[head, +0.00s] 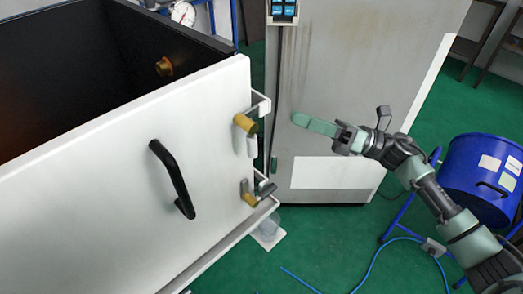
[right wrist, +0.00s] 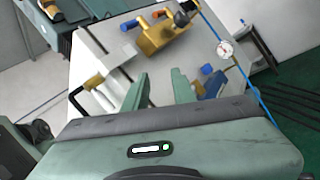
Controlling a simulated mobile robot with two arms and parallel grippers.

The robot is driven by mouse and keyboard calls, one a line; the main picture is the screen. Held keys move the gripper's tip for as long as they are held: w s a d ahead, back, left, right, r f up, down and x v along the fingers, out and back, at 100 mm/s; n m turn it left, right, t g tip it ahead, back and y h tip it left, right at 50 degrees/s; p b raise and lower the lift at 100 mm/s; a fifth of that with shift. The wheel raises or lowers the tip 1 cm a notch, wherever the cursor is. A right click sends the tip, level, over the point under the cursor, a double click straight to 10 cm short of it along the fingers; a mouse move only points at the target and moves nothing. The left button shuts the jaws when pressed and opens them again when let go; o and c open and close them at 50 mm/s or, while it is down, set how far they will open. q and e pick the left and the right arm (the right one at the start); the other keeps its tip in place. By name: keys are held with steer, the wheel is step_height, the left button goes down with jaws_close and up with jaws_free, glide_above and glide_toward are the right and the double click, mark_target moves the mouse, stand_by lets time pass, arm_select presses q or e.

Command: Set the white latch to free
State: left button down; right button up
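A latch with a brass hub and a short white handle (head: 252,146) sits near the right edge of the white door panel (head: 90,180) in the head view. Its white handle hangs down below the hub. Below it is a second latch with a brass hub and a grey handle (head: 245,188). My right gripper (head: 312,123) is to the right of the white latch, apart from it, pointing left. In the right wrist view its two fingers (right wrist: 160,88) are apart with nothing between them. I cannot pick out the white latch in that view. My left gripper is not in view.
A black curved handle (head: 173,180) stands out from the door panel. A grey cabinet (head: 340,60) stands behind my right gripper. A blue drum (head: 485,175) is at the right. The right wrist view shows a brass fitting (right wrist: 162,38) and a gauge (right wrist: 224,49).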

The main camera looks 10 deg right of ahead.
mark_target(257, 131)
steer(key=s+a+r+n+g+h, duration=0.2)
steer(key=s+a+r+n+g, duration=0.15)
steer(key=s+n+g, duration=0.65)
steer(key=a+n+t+p, duration=0.1)
steer(key=a+t+p, duration=0.1)
steer(key=a, duration=0.5)
steer(key=shift+w+a+r+p, duration=0.2)
steer(key=shift+p, duration=0.1)
jaws_close()
stand_by(0.4)
